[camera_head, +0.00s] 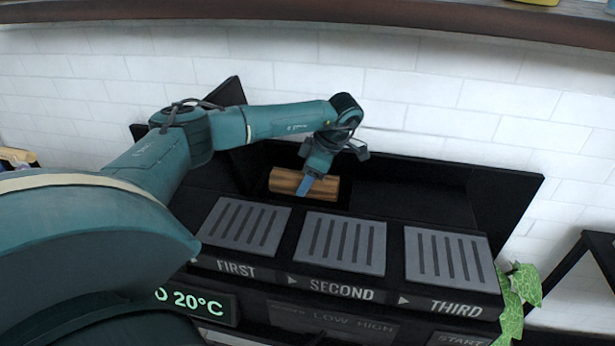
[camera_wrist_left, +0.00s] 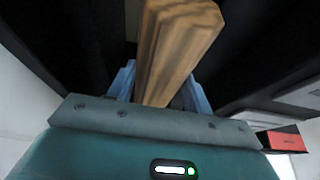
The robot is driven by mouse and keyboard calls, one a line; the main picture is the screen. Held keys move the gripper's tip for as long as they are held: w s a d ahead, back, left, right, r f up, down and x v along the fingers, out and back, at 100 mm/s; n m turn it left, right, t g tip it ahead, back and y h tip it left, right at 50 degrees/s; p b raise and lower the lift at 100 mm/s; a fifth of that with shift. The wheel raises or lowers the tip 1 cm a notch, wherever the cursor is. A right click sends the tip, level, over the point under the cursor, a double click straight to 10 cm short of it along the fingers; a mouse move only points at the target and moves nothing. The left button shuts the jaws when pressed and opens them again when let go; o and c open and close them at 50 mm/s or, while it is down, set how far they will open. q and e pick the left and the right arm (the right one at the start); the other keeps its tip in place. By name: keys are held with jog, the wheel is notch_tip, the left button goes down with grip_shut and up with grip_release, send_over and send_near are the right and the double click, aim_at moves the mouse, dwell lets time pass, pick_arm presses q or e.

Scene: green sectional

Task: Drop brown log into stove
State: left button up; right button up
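The brown log (camera_head: 284,181) lies level across the black open compartment at the back of the stove (camera_head: 420,205). My left gripper (camera_head: 306,187) reaches down from above, its blue fingers around the log's middle. In the left wrist view the log (camera_wrist_left: 173,50) sits between the two fingers of the left gripper (camera_wrist_left: 160,92), one on each side. I cannot tell whether the log touches the stove's surface. My right gripper is not in view.
Grey slotted plates (camera_head: 342,243) line the stove's front, marked FIRST, SECOND and THIRD. Black raised flaps (camera_head: 512,205) flank the compartment. A white brick wall (camera_head: 440,95) stands behind, with a brown shelf (camera_head: 400,12) above. Green leaves (camera_head: 515,300) hang at the right.

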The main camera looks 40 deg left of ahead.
pick_arm(q)
jog(key=o, duration=0.5)
jog(key=v, duration=1.3)
jog(key=shift+r+p, duration=0.15)
jog(key=shift+p, duration=0.15)
dwell(0.3)
